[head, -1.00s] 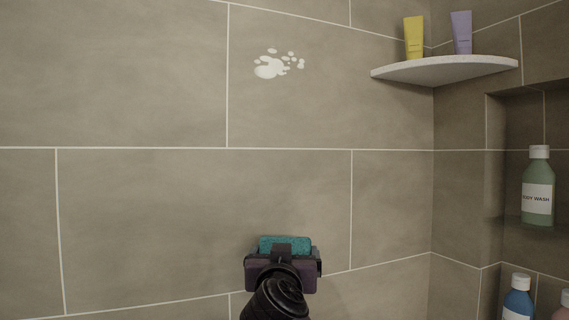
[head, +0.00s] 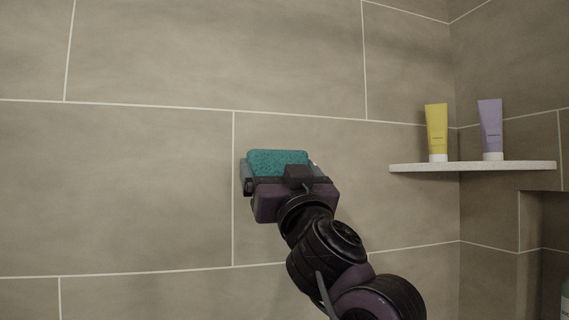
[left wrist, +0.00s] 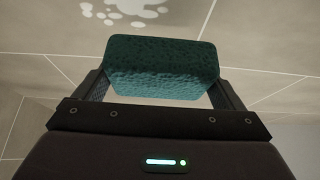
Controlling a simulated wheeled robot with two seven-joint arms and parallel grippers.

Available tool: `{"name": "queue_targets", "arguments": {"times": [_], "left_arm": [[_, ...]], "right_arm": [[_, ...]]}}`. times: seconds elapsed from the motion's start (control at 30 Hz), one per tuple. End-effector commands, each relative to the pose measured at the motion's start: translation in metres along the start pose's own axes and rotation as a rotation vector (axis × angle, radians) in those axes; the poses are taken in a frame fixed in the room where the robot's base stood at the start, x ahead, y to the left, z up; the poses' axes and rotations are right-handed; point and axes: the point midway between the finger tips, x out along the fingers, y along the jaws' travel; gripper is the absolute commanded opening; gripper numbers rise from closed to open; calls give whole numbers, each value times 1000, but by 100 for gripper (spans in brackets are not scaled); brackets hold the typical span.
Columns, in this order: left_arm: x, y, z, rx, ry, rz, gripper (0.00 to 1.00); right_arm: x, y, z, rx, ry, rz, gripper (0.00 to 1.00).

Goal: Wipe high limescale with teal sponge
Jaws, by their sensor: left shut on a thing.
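The teal sponge (head: 277,162) is clamped between the fingers of my left gripper (head: 280,172), raised in front of the tiled wall. In the left wrist view the sponge (left wrist: 160,70) spans the gap between both fingers. The white limescale patch (left wrist: 136,7) shows on the wall at the top of the left wrist view, just beyond the sponge's upper edge. In the head view it is almost wholly hidden behind my left gripper; only a small white bit shows at the gripper's right edge. I cannot tell whether the sponge touches the wall. My right gripper is out of view.
A pale corner shelf (head: 420,168) to the right holds a yellow tube (head: 436,130) and a lilac tube (head: 490,127). A wall niche (head: 545,225) opens below it at the right edge. The wall left of my gripper is bare.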

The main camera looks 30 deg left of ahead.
Motion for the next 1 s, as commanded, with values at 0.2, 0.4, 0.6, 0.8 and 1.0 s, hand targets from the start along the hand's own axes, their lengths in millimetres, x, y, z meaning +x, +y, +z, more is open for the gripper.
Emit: {"name": "queue_targets", "arguments": {"times": [0.2,0.4,0.6,0.8,1.0], "left_arm": [[20,0,13,4,-2,-1,72],[36,0,22,3,-1,-1,72],[44,0,27,1,-2,1,72],[45,0,28,0,-2,2,72],[45,0,28,0,-2,2,72]], "right_arm": [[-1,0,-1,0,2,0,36],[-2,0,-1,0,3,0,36],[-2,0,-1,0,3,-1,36],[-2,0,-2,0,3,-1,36],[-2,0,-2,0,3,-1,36]]}}
